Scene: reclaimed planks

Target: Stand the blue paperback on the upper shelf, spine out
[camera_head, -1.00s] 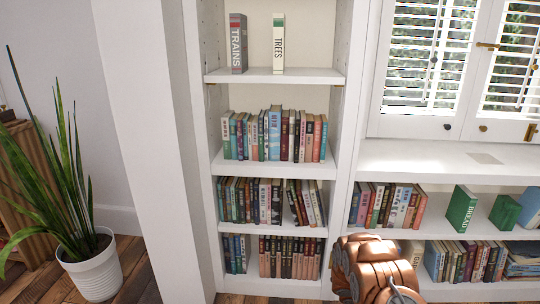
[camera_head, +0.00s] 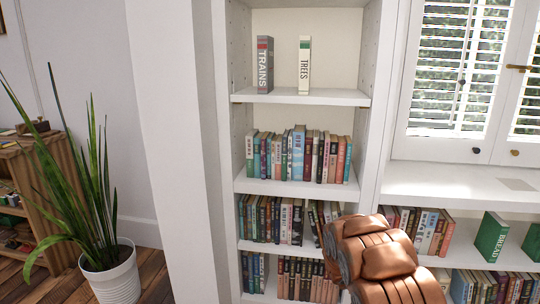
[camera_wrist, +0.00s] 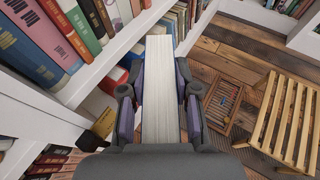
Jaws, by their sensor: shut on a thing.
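My gripper (camera_wrist: 160,100) is shut on a book, with one dark finger on each side of it. The book (camera_wrist: 161,70) shows its white page edges to the wrist camera; its spine is out of sight and its covers hardly show, so I cannot confirm its colour. It points away from the wrist, apart from the shelves. In the head view my gripper and the book are not visible. The upper shelf (camera_head: 300,97) holds a grey and red TRAINS book (camera_head: 264,65) and a white and green TREES book (camera_head: 304,65), both upright, with a gap between them.
Lower shelves hold rows of books (camera_head: 300,155). White uprights (camera_head: 377,100) bound the bookcase. A potted plant (camera_head: 112,275) stands at left. In the wrist view, a slatted wooden bench (camera_wrist: 285,115) and a shallow tray (camera_wrist: 223,102) are at right.

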